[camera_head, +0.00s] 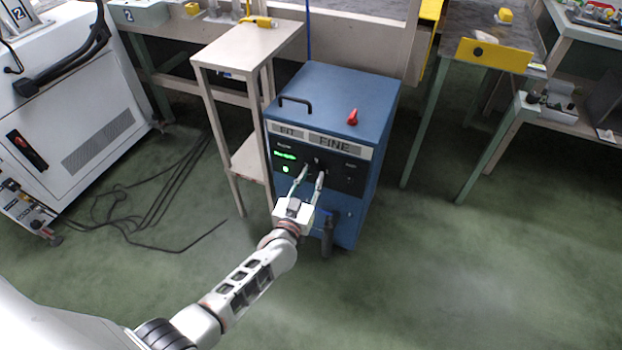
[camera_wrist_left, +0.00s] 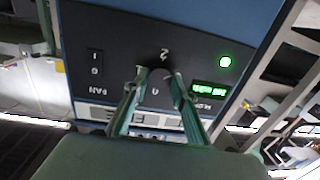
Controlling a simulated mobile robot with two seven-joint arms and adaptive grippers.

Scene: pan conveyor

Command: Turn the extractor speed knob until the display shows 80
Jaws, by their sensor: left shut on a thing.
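The extractor is a blue cabinet (camera_head: 338,92) with a dark control panel on its front. My left gripper (camera_head: 311,177) reaches the panel, its two fingers shut on the dark speed knob, which is mostly hidden between them. In the left wrist view the fingertips (camera_wrist_left: 160,74) hold the dark knob (camera_wrist_left: 159,72), with white scale marks around it. The display (camera_head: 285,155) glows green left of the gripper in the head view; it also shows in the left wrist view (camera_wrist_left: 209,89). Its digits are too small to read. My right gripper is not in view.
A round green lamp (camera_head: 285,169) is lit below the display. A rocker switch (camera_wrist_left: 96,64) sits on the panel's other side. A red handle (camera_head: 352,117) stands on the cabinet top. A narrow beige table (camera_head: 245,48) stands left of the cabinet. Black cables (camera_head: 165,190) lie on the floor.

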